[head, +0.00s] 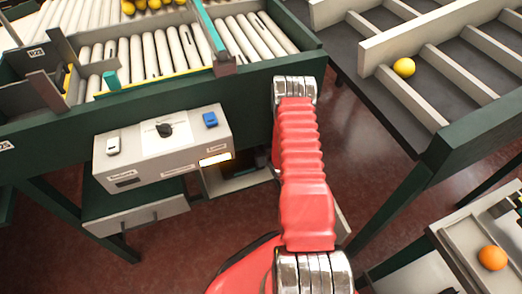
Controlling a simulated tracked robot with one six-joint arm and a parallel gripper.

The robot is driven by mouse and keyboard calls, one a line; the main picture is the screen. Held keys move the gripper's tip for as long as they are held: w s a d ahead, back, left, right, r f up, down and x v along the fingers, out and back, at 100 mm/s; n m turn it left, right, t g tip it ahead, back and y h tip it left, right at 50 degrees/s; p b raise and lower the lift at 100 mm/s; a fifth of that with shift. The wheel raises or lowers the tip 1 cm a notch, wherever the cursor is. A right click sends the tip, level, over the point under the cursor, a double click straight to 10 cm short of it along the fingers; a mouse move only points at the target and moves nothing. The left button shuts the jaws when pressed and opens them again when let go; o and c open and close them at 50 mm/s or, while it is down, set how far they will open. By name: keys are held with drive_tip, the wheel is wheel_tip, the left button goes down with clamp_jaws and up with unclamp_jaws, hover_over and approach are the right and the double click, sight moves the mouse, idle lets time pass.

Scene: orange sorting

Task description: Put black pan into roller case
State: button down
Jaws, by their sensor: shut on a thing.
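I cannot make out a black pan in the head view. A bed of pale rollers (158,55) in a dark green frame (60,128) fills the upper left; I cannot tell whether it is the roller case. My red ribbed arm rises through the middle to a chrome joint in front of the frame's right end. Part of it shows behind, and my gripper is hidden, so what it holds cannot be seen.
A control box (163,150) with a black knob and blue switch is on the frame's front. A drawer (137,214) is below. A divided sorting table (385,125) with one yellow fruit (404,67) is upper right. An orange (492,257) lies lower right. Red floor shows between.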

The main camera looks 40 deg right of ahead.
drive_tip(key=shift+w+d+f, duration=0.1)
drive_tip(key=shift+w+f, duration=0.05)
drive_tip(key=shift+f, duration=0.05)
drive_tip(key=c, duration=1.4)
unclamp_jaws()
drive_tip(key=shift+c, duration=0.2)
drive_tip(key=v, duration=1.2)
drive_tip(key=shift+r, duration=0.1)
